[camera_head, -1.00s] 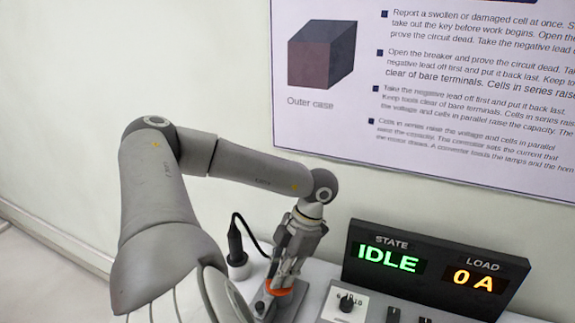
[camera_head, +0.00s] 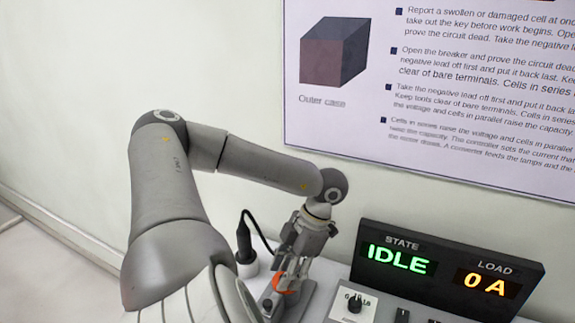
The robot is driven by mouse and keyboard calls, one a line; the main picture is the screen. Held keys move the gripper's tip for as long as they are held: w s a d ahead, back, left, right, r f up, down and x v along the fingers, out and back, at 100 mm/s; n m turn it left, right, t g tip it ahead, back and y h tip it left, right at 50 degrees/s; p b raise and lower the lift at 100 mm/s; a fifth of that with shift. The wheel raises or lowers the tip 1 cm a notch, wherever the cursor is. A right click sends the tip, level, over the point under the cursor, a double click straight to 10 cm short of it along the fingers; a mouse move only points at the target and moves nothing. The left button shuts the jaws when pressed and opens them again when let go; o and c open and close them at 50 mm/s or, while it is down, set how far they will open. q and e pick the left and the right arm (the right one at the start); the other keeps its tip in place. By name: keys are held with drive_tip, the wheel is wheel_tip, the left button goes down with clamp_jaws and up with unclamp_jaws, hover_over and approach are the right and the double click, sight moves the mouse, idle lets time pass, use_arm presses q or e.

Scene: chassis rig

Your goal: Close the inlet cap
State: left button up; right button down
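An orange part (camera_head: 281,286), which looks like the inlet cap, sits low on a grey fixture (camera_head: 292,309) on the bench. My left gripper (camera_head: 288,277) comes down from above, with its fingertips right at the orange part. The fingers partly cover the part, so I cannot tell whether they grip it, only touch it, or are open. Whether the cap is raised or down on its inlet is also hidden. My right gripper is not in view.
A black plug (camera_head: 244,238) with a cable stands in a white socket left of the gripper. Right of it are a knob panel (camera_head: 351,306) and a display box (camera_head: 446,272) reading IDLE and 0 A. A wall with a poster (camera_head: 440,100) rises behind.

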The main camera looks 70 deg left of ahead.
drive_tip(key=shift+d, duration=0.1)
use_arm(q)
drive_tip(key=shift+w, duration=0.1)
drive_tip(key=v, duration=0.7)
drive_tip(key=shift+r, duration=0.25)
idle(0.4)
